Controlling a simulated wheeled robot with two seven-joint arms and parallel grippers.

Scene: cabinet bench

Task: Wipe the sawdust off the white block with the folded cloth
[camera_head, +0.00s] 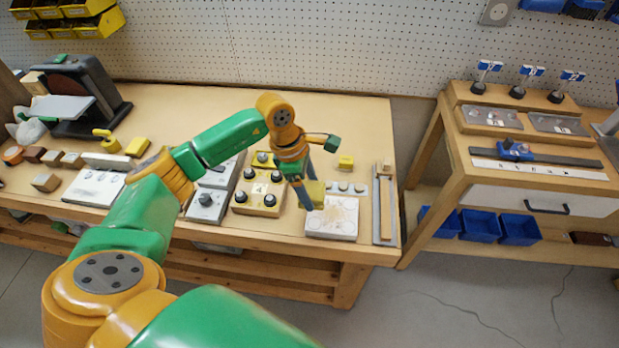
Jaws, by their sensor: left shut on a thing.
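The white block (345,231) lies flat near the right front of the bench, with tan sawdust (337,214) spread over the middle of its top. My left gripper (309,199) points down at the block's left back edge. It is shut on the yellowish folded cloth (317,192), which is partly hidden by the fingers. I cannot tell whether the cloth touches the block. My right gripper is not in view.
Left of the block stands a yellow board with black knobs (258,192). Right of it lies a grey tray with a wooden strip (384,210). A small yellow block (346,162) sits behind. A second bench (455,135) stands right, across a gap.

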